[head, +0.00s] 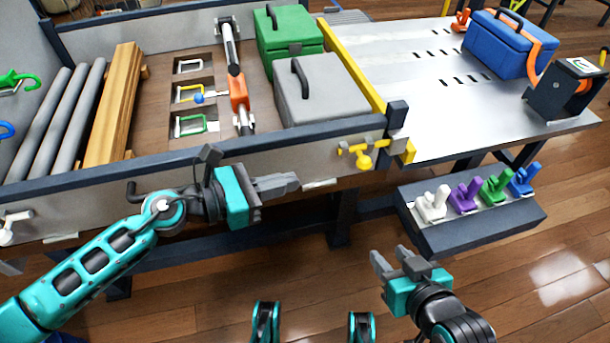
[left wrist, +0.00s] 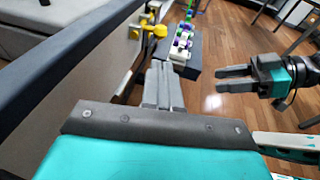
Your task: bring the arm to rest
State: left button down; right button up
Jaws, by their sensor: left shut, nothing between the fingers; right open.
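My left gripper (head: 279,184) is shut and empty. It is in front of the near side wall of the strap bed, just below its dark top rail. Its closed fingers (left wrist: 162,88) also show in the left wrist view, pointing along the wall toward the yellow latch. My right gripper (head: 392,259) is open and empty over the wooden floor, in front of the dark step with coloured clips. The right gripper (left wrist: 236,79) also shows at the right of the left wrist view, with its fingers apart.
The bed's near rail (head: 190,147) runs close above my left arm. A yellow latch (head: 362,154) sticks out at its right end. A dark step (head: 470,229) holds white, purple, green and blue clips. A blue box (head: 497,45) stands on the metal table (head: 450,120). Floor between the grippers is clear.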

pick_arm(q)
jog(key=shift+s+a+r, duration=0.1)
jog(key=shift+s+a, duration=0.1)
jog(key=shift+a, duration=0.15)
dwell(0.3)
jog(key=a+n+t+y, duration=0.4)
jog(key=n+t+y, duration=0.35)
jog(key=n, duration=1.95)
jog(key=s+a+f+n+g+y, duration=0.35)
jog(key=s+f+n, duration=0.5)
jog(key=n, duration=0.85)
jog(key=s+a+r+n+p, duration=0.1)
jog(key=s+a+r+p, duration=0.1)
jog(key=r+p, duration=1)
jog(key=a+p, duration=0.1)
jog(key=p, duration=0.6)
jog(key=shift+a+n+g+y, duration=0.25)
jog(key=shift+n+g+y, duration=0.05)
jog(key=shift+g+y, duration=0.1)
pick_arm(e)
jog(key=s+d+r+h, duration=0.1)
jog(key=d+r, duration=0.3)
jog(key=r, duration=0.9)
jog(key=shift+s, duration=0.45)
